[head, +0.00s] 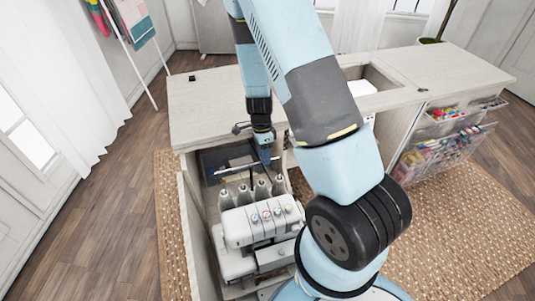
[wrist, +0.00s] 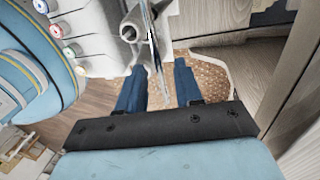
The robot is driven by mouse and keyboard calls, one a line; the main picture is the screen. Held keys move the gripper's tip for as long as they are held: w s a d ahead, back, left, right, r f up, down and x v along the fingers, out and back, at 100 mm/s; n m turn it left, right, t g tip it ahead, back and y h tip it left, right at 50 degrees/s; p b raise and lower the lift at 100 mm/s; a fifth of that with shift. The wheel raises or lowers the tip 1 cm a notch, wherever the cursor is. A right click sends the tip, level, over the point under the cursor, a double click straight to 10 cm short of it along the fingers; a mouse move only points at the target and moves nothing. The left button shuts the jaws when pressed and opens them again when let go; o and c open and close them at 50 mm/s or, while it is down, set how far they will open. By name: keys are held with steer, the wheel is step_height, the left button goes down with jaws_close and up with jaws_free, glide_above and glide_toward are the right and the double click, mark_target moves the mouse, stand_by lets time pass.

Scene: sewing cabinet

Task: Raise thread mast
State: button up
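The white sewing machine (head: 262,222) stands in the open left bay of the cabinet, with several coloured dials and grey thread posts. The thread mast, a thin pale metal bar (head: 237,168), lies roughly level behind the posts. In the wrist view a thin metal rod, seemingly the mast (wrist: 154,45), runs into the space between my fingers. My gripper (head: 268,158) points down near the bar's right end. In the wrist view its two blue fingers (wrist: 159,66) are spread, with a gap around the rod. I cannot tell whether either finger touches it.
The cabinet's pale top (head: 210,105) surrounds the bay, and its side panels stand close to the machine. A second opening (head: 372,78) is at the right. Clear bins of craft supplies (head: 445,150) hang on the right side. A woven rug (head: 455,225) covers the floor.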

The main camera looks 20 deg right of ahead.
jaws_close()
stand_by(0.3)
stand_by(1.1)
